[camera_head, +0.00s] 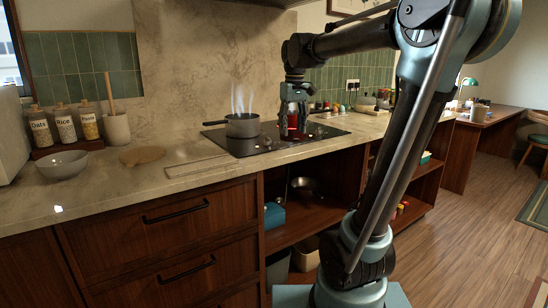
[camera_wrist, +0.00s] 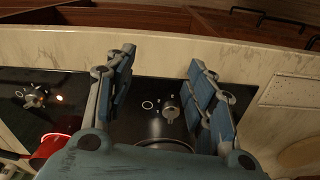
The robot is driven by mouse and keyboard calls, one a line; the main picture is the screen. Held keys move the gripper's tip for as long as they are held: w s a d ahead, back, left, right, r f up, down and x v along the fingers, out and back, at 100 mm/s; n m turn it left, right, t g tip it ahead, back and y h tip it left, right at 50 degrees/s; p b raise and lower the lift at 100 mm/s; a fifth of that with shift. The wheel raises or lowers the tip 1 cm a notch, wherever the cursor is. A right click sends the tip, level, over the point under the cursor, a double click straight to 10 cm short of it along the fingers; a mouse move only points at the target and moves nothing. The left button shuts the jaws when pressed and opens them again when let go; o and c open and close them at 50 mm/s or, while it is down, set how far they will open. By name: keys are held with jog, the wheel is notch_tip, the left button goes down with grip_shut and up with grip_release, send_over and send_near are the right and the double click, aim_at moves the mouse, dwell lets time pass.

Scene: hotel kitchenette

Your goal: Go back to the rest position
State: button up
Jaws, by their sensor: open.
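My gripper (camera_head: 293,120) hangs from my arm, pointing down over the right part of the black cooktop (camera_head: 262,147). In the wrist view my gripper (camera_wrist: 162,60) has its two blue-padded fingers spread well apart, with nothing held between them. The cooktop's front edge and a round metal knob (camera_wrist: 170,110) show below the gap between the fingers. A red object (camera_head: 292,122) shows behind the fingers in the head view. A red vessel (camera_wrist: 48,150) also shows at lower left in the wrist view, apart from the fingers.
A grey pot (camera_head: 242,125) with rising steam stands on the cooktop left of my gripper. A bowl (camera_head: 62,165), labelled jars (camera_head: 65,126) and a round board (camera_head: 142,156) sit on the counter to the left. Open shelves (camera_head: 310,210) lie below.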

jog(key=s+d+f+m, duration=0.1)
jog(key=s+d+f, duration=0.3)
jog(key=s+f, duration=0.3)
jog(key=s+d+f+m+t, duration=0.1)
jog(key=s+d+f, duration=0.3)
jog(key=s+f, duration=0.4)
jog(key=s+d+f+m, duration=0.2)
jog(key=s+d+f, duration=0.2)
jog(key=s+f, duration=0.4)
notch_tip(320, 180, down, 3)
jog(key=shift+s+d+f+m+t, duration=0.1)
jog(key=shift+s+d+m+t, duration=0.1)
jog(key=shift+d+m+t, duration=0.15)
jog(key=shift+w+f, duration=0.2)
jog(key=shift+w, duration=0.25)
